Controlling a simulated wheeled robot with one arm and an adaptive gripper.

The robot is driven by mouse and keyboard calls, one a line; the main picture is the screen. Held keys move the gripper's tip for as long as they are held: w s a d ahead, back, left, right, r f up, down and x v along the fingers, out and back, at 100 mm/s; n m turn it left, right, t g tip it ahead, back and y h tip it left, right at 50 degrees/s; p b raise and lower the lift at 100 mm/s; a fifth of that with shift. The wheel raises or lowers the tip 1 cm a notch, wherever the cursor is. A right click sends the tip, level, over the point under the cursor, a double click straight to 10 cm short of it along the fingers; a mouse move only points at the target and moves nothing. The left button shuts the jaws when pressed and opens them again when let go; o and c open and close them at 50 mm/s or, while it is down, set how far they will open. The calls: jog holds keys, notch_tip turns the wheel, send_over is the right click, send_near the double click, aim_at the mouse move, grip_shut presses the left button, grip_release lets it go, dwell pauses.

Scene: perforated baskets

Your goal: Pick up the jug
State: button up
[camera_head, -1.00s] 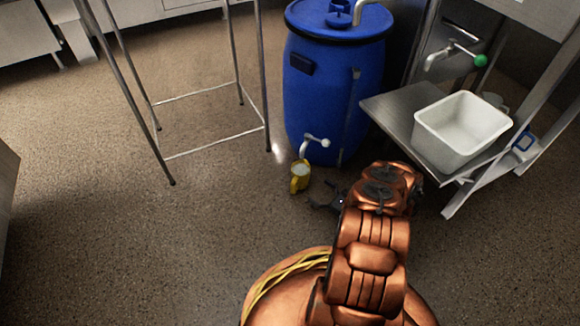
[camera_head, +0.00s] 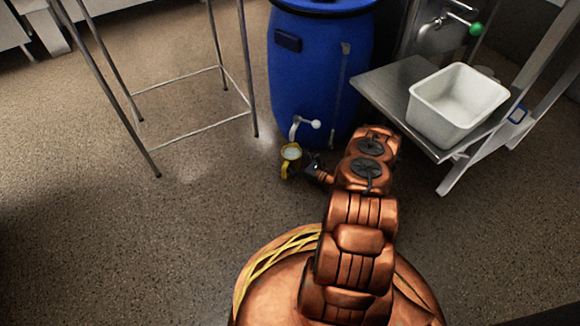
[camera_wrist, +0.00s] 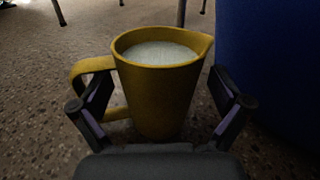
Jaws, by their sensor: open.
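A yellow jug (camera_head: 290,158) stands upright on the speckled floor in front of the blue barrel, just below its tap. It holds something whitish near the rim. In the wrist view the jug (camera_wrist: 158,95) is close ahead, with its handle on the left and its spout on the right. My gripper (camera_wrist: 162,112) is open, with one finger on each side of the jug; the left finger is near the handle. I cannot tell whether the fingers touch the jug. In the head view my gripper (camera_head: 308,165) is at the jug's right side.
The blue barrel (camera_head: 318,75) with a white tap (camera_head: 303,125) stands right behind the jug. A metal shelf (camera_head: 375,85) with a white tub (camera_head: 455,115) is at the right. A thin metal frame (camera_head: 190,132) stands at the left. The floor at lower left is clear.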

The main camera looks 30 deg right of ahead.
jog(key=shift+w+a, duration=0.15)
jog(key=shift+w, duration=0.3)
jog(key=shift+c, duration=0.3)
